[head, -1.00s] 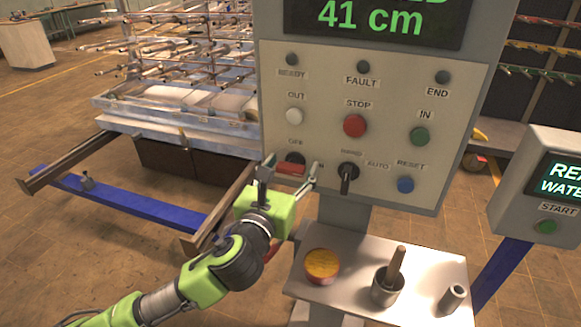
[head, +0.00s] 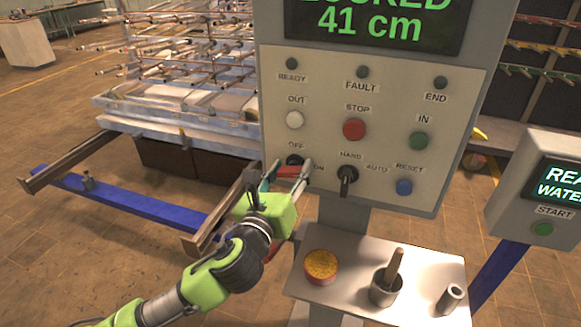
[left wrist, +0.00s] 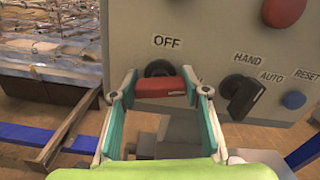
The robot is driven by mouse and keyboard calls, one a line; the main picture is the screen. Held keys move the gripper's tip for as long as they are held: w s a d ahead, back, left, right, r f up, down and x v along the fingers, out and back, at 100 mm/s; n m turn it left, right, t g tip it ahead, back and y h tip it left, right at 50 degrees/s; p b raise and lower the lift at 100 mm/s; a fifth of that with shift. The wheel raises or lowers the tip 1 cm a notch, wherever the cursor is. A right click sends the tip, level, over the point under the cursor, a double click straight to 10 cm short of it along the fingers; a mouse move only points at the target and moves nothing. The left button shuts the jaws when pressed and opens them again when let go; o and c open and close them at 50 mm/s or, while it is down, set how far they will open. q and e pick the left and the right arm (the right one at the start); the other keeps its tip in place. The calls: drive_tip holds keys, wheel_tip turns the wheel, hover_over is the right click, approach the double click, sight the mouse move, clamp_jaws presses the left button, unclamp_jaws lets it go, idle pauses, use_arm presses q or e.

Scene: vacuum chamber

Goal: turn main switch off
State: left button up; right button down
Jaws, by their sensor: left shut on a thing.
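The main switch (left wrist: 160,86) is a red handle on a dark round base, low on the left of the control panel, under the OFF label. In the left wrist view its handle lies roughly level. My left gripper (left wrist: 160,95) has one finger on each side of the red handle and is shut on it. In the head view the switch (head: 290,172) is partly covered by the fingers of my left gripper (head: 287,178). An ON label shows to its right. My right gripper is not in view.
The grey panel (head: 395,100) also carries a red STOP button (head: 354,129), a black HAND/AUTO selector (head: 347,174) and a blue RESET button (head: 404,187). Below it a shelf (head: 420,275) holds a yellow-topped round tin (head: 321,266) and a cup with a stick (head: 386,288).

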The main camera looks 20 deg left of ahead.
use_arm(q)
drive_tip(key=n+p, duration=0.1)
drive_tip(key=n, duration=0.1)
drive_tip(key=shift+n, duration=0.4)
drive_tip(key=n+p, duration=0.1)
drive_tip(key=n, duration=0.3)
drive_tip(key=shift+a+f+n, duration=0.1)
drive_tip(key=shift+n, duration=0.2)
drive_tip(key=n, duration=0.4)
drive_tip(key=shift+p, duration=0.4)
drive_tip(key=shift+f+n, duration=0.1)
drive_tip(key=shift+n, duration=1.6)
drive_tip(key=o, duration=1.1)
drive_tip(key=s, duration=1.2)
drive_tip(key=shift+a, duration=0.25)
